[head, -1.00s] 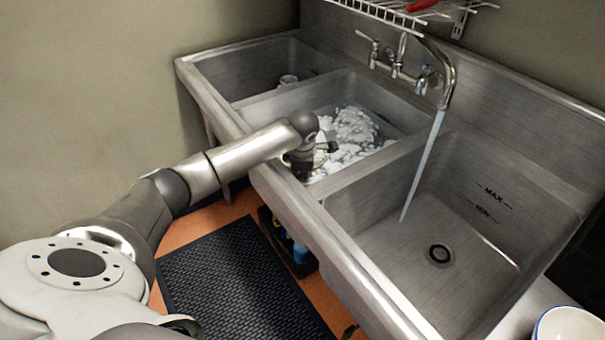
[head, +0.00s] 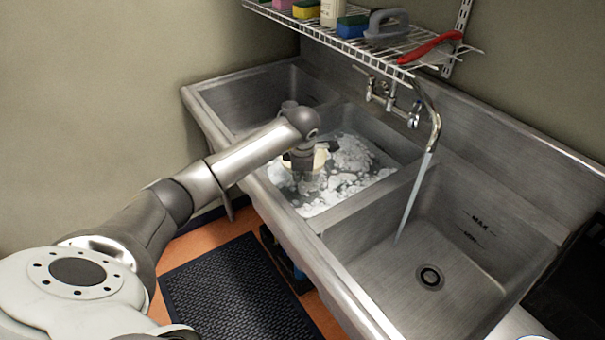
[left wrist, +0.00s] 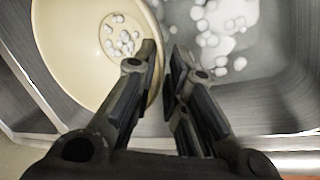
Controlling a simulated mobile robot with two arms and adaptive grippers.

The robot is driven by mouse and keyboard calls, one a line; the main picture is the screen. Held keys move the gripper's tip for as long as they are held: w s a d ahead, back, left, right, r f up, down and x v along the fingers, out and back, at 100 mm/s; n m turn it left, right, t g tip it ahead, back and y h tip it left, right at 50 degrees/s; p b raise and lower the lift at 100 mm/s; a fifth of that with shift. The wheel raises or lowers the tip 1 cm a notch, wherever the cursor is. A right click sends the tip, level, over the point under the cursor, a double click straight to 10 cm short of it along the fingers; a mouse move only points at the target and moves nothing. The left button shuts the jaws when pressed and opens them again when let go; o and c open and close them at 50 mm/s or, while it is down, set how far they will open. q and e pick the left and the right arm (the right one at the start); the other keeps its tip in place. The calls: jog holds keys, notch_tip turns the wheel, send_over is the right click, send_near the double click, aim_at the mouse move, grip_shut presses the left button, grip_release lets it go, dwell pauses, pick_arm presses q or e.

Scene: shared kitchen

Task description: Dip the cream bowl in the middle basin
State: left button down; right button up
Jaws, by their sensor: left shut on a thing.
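The cream bowl (head: 321,158) is in the middle basin (head: 362,122), among white suds and water. My left gripper (head: 303,165) reaches over the front rim and is shut on the bowl's edge. In the left wrist view, the bowl (left wrist: 72,50) fills the upper left, with its rim between the fingertips (left wrist: 162,75) and several small foam blobs inside it. In the head view my arm and gripper hide part of the bowl. How deep it sits in the water is hard to tell. My right gripper is not in view.
The right basin (head: 440,235) is empty, with water running into it from the faucet (head: 435,130). A wire shelf (head: 375,50) with sponges and brushes hangs above. A dark mat (head: 235,290) lies on the floor.

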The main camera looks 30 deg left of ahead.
pick_arm(q)
notch_tip(320, 180, up, 8)
jog(key=p, duration=0.5)
jog(key=shift+s+a+r+p, duration=0.15)
jog(key=shift+p, duration=0.25)
jog(key=s, duration=0.1)
jog(key=s+a+r+p, duration=0.1)
jog(key=s, duration=0.2)
jog(key=shift+s+a+r+p, duration=0.15)
jog(key=shift+a+r+p, duration=0.1)
jog(key=shift+a+p, duration=0.05)
